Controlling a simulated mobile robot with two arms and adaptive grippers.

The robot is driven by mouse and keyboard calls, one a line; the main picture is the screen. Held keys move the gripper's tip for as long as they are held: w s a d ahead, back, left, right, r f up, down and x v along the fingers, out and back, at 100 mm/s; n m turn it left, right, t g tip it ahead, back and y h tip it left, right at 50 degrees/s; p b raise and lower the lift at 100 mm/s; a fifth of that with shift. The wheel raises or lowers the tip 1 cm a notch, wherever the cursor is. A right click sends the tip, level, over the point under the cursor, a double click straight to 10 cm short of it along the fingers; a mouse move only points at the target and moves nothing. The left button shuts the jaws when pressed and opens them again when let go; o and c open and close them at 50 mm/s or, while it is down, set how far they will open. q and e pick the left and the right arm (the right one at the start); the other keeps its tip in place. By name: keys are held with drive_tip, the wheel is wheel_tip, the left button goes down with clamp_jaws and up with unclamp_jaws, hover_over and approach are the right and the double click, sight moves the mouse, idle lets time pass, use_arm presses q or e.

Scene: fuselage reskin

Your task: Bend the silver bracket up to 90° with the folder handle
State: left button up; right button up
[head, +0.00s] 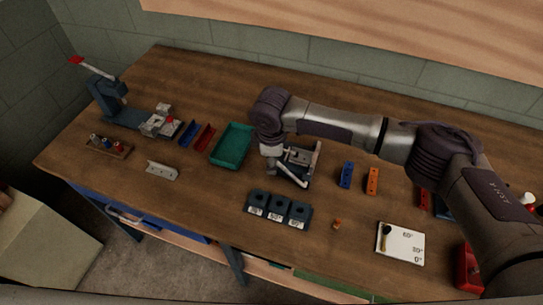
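The folder (303,158) is a small grey metal device on the wooden bench, mid-view, partly hidden behind my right arm. Its pale handle (291,178) slopes down toward the front right. My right gripper (271,163) is at the folder's left side, close to the handle's upper end. Its fingers are too small and covered to tell whether they are shut or touch the handle. A silver channel-shaped bracket (162,171) lies on the bench to the left; I cannot tell whether another bracket sits in the folder. My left gripper is out of view.
A teal tray (229,158) stands just left of the folder. Black labelled blocks (278,209) stand in front. Blue (346,174) and orange (372,181) blocks are to the right. A lever press (107,94) is far left. A white angle card (404,249) lies front right.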

drive_tip(key=shift+c, duration=1.7)
drive_tip(key=c, duration=0.5)
clamp_jaws()
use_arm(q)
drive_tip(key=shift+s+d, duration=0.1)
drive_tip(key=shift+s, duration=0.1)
use_arm(e)
drive_tip(key=shift+d+r, duration=0.1)
